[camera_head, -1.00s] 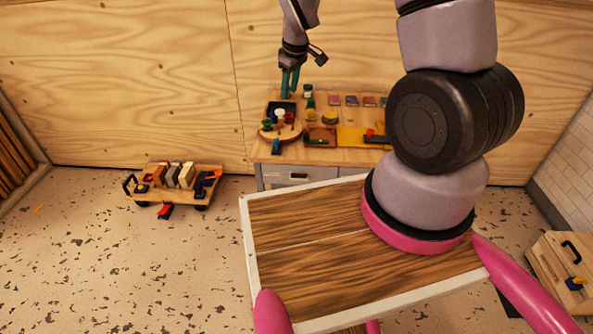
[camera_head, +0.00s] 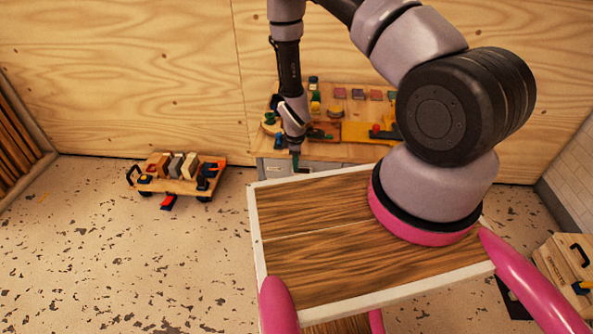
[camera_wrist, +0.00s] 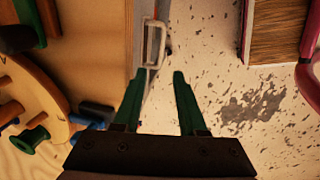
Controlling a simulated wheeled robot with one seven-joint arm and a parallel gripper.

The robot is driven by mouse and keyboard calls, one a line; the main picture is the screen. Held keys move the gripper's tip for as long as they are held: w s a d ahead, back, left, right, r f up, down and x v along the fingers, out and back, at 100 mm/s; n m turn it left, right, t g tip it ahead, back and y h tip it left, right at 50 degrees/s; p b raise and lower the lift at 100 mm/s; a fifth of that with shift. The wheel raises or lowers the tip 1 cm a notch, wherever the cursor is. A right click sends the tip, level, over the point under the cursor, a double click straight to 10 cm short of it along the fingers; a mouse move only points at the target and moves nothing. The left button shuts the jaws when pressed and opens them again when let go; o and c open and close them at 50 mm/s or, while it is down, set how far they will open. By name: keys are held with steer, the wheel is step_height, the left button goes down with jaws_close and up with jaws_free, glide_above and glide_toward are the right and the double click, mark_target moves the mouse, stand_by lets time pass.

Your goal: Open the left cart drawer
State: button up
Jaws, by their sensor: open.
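The cart (camera_head: 350,154) stands against the plywood wall, with a wooden top and grey drawer fronts. The left drawer (camera_head: 274,169) looks shut in the head view, and my gripper (camera_head: 296,160) covers its handle there. In the wrist view the pale metal bar handle (camera_wrist: 153,43) stands out from the grey front, just beyond my fingertips. My gripper (camera_wrist: 158,74) is open and empty, with green fingers. The left finger is close to the drawer front, and the right finger is out over the floor. The handle lies ahead of the fingers, nearer the left one, not between them.
Toys cover the cart top, including a yellow board (camera_head: 365,133) and a round wooden piece (camera_wrist: 35,85) near the edge. A small toy wagon (camera_head: 180,178) stands on the floor at left. A wooden box (camera_head: 568,268) is at right. Floor before the cart's left end is clear.

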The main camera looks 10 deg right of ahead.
steer(key=f, duration=0.3)
steer(key=w+f, duration=0.1)
steer(key=f, duration=0.1)
steer(key=shift+d+f, duration=0.15)
steer(key=shift+f, duration=0.2)
jaws_close()
stand_by(1.1)
